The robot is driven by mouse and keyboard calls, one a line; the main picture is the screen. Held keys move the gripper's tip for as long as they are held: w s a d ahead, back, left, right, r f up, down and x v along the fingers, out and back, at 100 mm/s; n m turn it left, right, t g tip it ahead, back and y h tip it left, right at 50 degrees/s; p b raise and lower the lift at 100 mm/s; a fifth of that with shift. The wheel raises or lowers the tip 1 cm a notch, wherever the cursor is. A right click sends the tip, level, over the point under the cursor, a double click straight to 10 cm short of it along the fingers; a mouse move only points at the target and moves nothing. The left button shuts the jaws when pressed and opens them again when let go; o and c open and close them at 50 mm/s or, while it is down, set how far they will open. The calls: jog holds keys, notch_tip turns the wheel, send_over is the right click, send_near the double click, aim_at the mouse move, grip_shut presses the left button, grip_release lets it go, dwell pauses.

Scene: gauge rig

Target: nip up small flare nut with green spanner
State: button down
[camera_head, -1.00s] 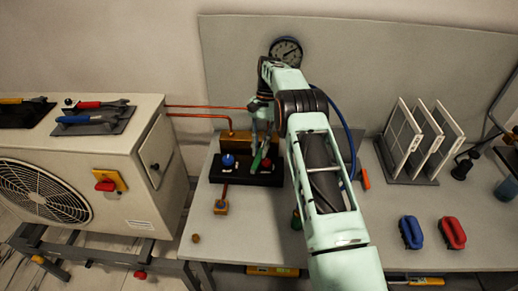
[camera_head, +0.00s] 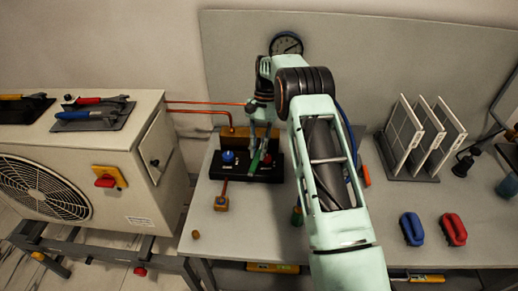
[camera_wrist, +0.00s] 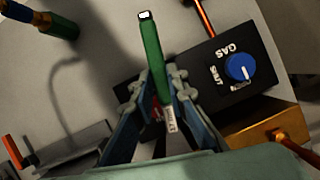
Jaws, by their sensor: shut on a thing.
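The green spanner (camera_head: 255,162) is in my gripper (camera_head: 261,122), over the black manifold block (camera_head: 235,171) on the bench. In the wrist view my gripper (camera_wrist: 160,112) is shut on the spanner's green handle (camera_wrist: 152,60). The spanner's jaw end is hidden. I cannot make out the small flare nut; the fingers and arm cover part of the manifold. A brass block (camera_wrist: 262,134) with copper pipe sits beside the black block.
A blue knob (camera_wrist: 239,67) marked GAS stands on the manifold; a red knob (camera_head: 267,158) is beside the spanner. Blue (camera_head: 411,229) and red (camera_head: 453,229) handled items lie right. The bench front is mostly clear.

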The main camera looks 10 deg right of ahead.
jog(key=shift+s+a, duration=0.25)
jog(key=shift+s, duration=0.3)
jog(key=shift+s+a, duration=0.2)
jog(key=shift+s, duration=0.3)
jog(key=shift+r, duration=0.15)
jog(key=shift+r+p, duration=1.15)
jog(key=shift+r, duration=1)
